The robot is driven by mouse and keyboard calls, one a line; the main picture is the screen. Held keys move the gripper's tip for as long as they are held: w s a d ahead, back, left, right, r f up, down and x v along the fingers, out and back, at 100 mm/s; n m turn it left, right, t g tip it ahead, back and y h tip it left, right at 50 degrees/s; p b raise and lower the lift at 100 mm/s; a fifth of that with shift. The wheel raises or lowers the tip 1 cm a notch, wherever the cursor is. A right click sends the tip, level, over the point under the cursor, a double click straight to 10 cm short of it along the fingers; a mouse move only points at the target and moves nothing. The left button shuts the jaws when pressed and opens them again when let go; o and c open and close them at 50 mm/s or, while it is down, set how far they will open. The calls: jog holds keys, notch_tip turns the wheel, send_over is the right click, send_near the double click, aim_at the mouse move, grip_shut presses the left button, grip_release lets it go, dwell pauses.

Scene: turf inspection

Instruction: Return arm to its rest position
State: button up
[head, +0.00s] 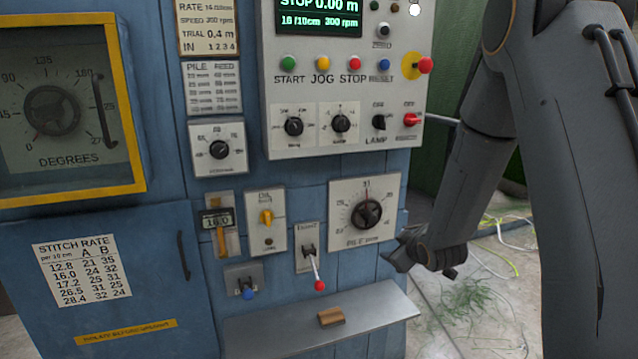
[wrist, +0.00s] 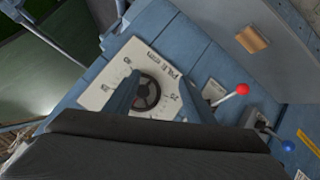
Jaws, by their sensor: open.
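My arm (head: 575,150) comes down the right side of the head view and bends back toward the blue machine. My gripper (head: 400,252) is beside the machine's right edge, just below and right of the pile dial (head: 367,213). In the wrist view my gripper (wrist: 159,84) has its two fingers apart, with the dark dial knob (wrist: 147,91) showing between them. I cannot tell from these views whether the fingers touch the knob. No held object shows.
A red-tipped lever (head: 313,268) and a blue-tipped switch (head: 246,287) stick out below the panel. A grey shelf (head: 270,330) juts out beneath, with a small wooden block (head: 331,317). Loose wires (head: 497,255) lie on the floor at right.

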jog(key=s+a+m+g, duration=0.1)
jog(key=s+m+g, duration=0.1)
jog(key=s, duration=0.9)
jog(key=s+a+r+m+g, duration=0.1)
jog(key=s+m+g, duration=0.2)
jog(key=s, duration=0.9)
jog(key=s+a+r+m+g+h, duration=0.1)
jog(key=s+m+g, duration=0.2)
jog(key=s+g, duration=0.3)
jog(key=s, duration=0.5)
jog(key=shift+s+a+r, duration=0.15)
jog(key=shift+s+a, duration=0.1)
